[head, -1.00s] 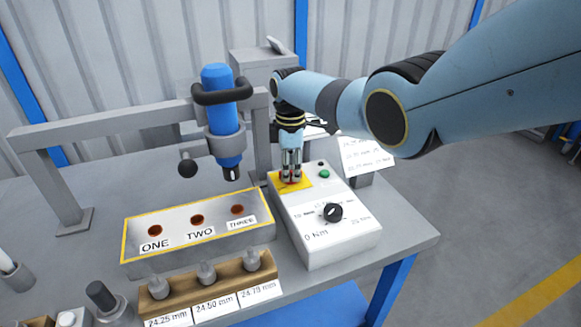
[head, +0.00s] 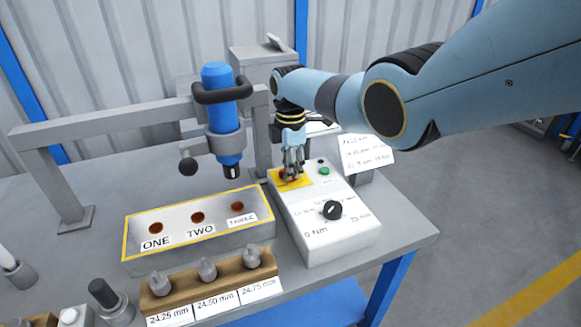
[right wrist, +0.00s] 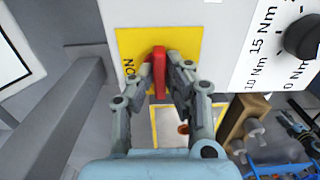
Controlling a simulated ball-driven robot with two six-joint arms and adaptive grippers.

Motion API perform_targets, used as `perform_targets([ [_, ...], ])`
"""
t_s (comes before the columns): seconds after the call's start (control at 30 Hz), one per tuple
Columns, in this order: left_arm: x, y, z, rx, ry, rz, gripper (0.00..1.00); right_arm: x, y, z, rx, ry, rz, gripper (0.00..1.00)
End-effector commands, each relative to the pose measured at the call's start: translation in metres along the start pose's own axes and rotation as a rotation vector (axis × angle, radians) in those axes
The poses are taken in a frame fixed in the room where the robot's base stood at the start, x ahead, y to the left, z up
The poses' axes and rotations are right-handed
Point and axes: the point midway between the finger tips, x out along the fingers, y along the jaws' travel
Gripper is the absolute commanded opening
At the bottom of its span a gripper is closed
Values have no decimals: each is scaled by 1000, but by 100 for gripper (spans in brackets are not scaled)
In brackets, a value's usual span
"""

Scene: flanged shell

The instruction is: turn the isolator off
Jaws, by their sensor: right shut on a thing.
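The isolator is a red handle (right wrist: 159,72) on a yellow plate (right wrist: 190,42) at the far end of a white control box (head: 325,235). In the head view the yellow plate (head: 303,182) shows under my right gripper (head: 292,173), and the red handle is mostly hidden by the fingers. In the right wrist view my right gripper (right wrist: 161,80) is shut on the red handle, one finger on each side. Black lettering shows beside the handle on the plate, partly covered by a finger. My left gripper is not in view.
The box also carries a black dial (head: 332,210) and a green button (head: 324,171). A blue tool (head: 222,110) hangs in a grey frame to the left. A yellow-edged block (head: 180,240) with three holes and a wooden rack (head: 205,290) stand near the box.

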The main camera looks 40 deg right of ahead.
Motion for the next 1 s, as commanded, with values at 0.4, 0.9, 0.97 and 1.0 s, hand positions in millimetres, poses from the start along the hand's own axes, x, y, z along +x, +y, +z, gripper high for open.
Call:
perform_targets([
  [0.4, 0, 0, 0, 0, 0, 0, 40, 0, 0, 0, 0, 1, 1, 36],
  [0.9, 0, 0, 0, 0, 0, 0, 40, -49, 1, 0, -2, 0, 6, 36],
  [0.97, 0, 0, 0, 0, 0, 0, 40, -64, 2, 0, -1, 0, 6, 36],
  [1.0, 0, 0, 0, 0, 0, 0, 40, -73, 1, 0, -1, 0, 6, 36],
])
